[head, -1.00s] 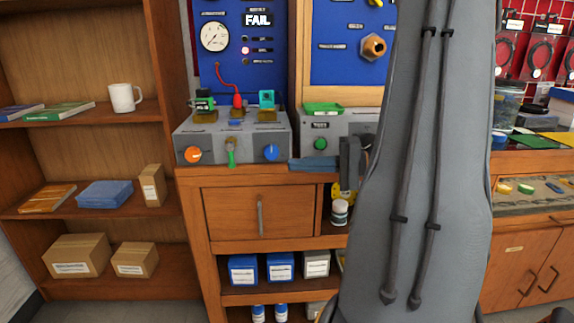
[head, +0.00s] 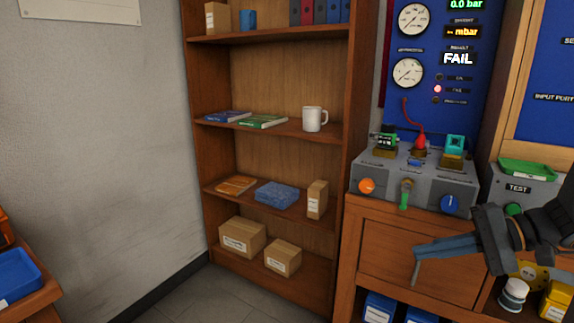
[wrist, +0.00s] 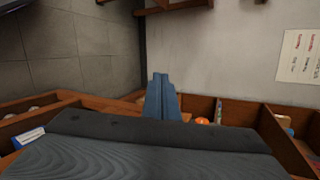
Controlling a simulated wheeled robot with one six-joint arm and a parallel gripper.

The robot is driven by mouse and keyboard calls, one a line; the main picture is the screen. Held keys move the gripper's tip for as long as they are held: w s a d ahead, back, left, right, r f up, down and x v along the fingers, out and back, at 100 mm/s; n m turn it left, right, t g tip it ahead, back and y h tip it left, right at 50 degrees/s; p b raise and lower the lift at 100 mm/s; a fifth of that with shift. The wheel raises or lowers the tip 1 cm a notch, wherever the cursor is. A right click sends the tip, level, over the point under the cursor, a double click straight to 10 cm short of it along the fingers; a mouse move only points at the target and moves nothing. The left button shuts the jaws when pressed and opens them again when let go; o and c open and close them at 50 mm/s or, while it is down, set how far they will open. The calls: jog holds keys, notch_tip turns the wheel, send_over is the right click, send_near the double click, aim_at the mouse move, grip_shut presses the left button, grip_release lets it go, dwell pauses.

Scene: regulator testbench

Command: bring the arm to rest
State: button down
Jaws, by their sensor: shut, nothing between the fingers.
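My gripper (head: 418,249) shows at the lower right of the head view, in front of the wooden drawer cabinet below the grey test box. Its blue-grey fingers are together, point left and hold nothing. In the wrist view the closed fingers (wrist: 160,88) stand in the middle, with floor and wall beyond them. The dark wrist behind the fingers (head: 530,232) reaches in from the right edge of the head view. The rest of the arm is out of the head view.
A wooden shelf (head: 356,110) with a white mug (head: 315,118), books and boxes stands at the middle. The drawer cabinet (head: 390,258) carries the grey test box (head: 428,190), under a gauge panel reading FAIL. A blue tray (head: 14,276) is at lower left. Floor before the shelf is clear.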

jog(key=s+a+r+n+g+h+p, duration=0.1)
jog(key=s+a+n+g+h+p, duration=0.3)
jog(key=s+a+n+h+p, duration=0.3)
jog(key=s+a+h+p, duration=0.1)
jog(key=s+a+h, duration=0.3)
jog(key=a+h, duration=0.1)
jog(key=shift+s+g, duration=0.2)
jog(key=shift+g, duration=0.1)
dwell(0.6)
